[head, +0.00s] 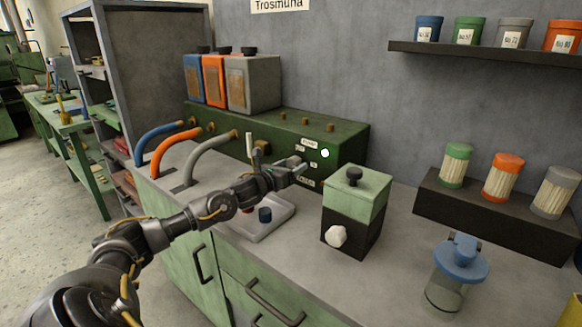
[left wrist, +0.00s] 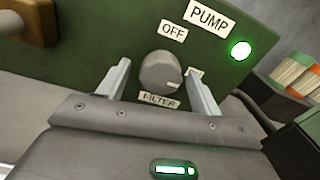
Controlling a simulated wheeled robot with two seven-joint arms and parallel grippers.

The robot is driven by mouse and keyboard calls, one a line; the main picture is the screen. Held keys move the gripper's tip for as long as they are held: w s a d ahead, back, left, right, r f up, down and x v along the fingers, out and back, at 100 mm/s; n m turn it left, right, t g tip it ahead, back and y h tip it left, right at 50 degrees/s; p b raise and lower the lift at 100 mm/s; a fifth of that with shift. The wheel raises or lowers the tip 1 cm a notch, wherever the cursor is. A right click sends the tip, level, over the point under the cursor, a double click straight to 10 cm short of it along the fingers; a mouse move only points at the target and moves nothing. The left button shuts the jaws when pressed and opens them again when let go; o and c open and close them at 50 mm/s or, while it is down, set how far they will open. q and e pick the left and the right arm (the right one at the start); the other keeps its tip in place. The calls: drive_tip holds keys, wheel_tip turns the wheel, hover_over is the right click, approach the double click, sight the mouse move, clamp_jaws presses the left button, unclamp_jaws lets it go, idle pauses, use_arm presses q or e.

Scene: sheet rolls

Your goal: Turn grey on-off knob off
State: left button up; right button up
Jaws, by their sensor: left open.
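The round grey knob (left wrist: 160,72) is on the dark green pump panel (left wrist: 85,45) in the left wrist view. A pale mark on its face points to the lower right. An OFF label (left wrist: 174,30) is above it and a partly hidden label (left wrist: 194,72) is at its right. My left gripper (left wrist: 161,82) is open, with one finger on each side of the knob and visible gaps. In the head view my left gripper (head: 297,172) is at the panel's front and the knob cannot be made out. My right gripper is not in view.
A green lamp (head: 325,153) glows beside the PUMP label (left wrist: 209,17). A green and black box (head: 356,205) with a dark top knob stands right of my gripper. A grey tray (head: 262,222) with a small blue piece lies below my arm. Blue-lidded jar (head: 460,260) stands further right.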

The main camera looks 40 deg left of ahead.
use_arm(q)
drive_tip(key=c, duration=1)
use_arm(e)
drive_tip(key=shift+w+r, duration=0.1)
